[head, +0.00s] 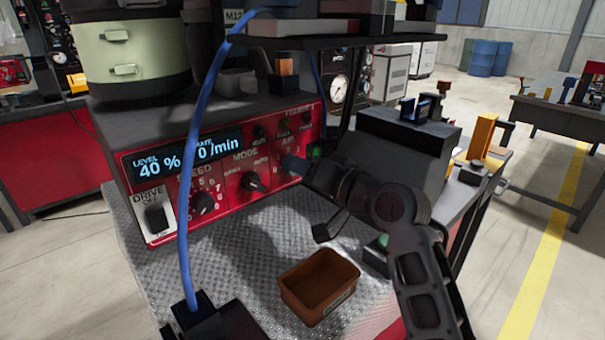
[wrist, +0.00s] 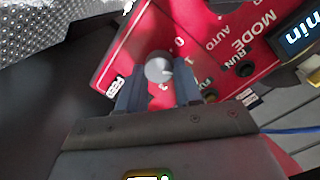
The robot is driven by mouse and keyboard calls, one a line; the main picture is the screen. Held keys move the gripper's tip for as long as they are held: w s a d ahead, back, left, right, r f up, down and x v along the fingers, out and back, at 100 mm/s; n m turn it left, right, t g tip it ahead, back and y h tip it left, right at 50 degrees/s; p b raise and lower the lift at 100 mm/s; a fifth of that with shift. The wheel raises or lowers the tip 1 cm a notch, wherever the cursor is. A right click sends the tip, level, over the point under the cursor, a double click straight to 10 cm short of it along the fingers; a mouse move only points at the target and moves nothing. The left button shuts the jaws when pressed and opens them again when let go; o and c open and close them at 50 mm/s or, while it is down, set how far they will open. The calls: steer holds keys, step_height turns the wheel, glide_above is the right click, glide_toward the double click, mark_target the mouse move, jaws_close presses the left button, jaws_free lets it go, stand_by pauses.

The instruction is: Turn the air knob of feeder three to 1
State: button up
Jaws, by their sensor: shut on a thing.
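The red control panel (head: 228,172) of the feeder carries a display (head: 187,155) reading 40 % and 0 /min. The air knob (wrist: 158,67), grey and round, sits on the red panel in the wrist view, with small white numbers around it. Its pointer setting is too small to read. My gripper (wrist: 158,88) has one finger on each side of the knob and is shut on it. In the head view my gripper (head: 296,166) is at the panel's right part, below the AIR label, and hides the knob. No feeder number is clearly readable.
The mode knob (head: 252,182) and speed knob (head: 203,203) are left of my gripper. A drive switch (head: 156,217) is at the far left. A brown bin (head: 320,284) stands on the metal plate (head: 240,250) below. A blue cable (head: 184,200) hangs in front of the panel.

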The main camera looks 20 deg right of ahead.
steer(key=shift+f+n+b, duration=0.1)
steer(key=shift+n+b, duration=0.25)
steer(key=shift+n, duration=0.55)
steer(key=shift+a, duration=0.1)
steer(key=o, duration=1)
steer(key=shift+o, duration=0.2)
steer(key=v, duration=0.8)
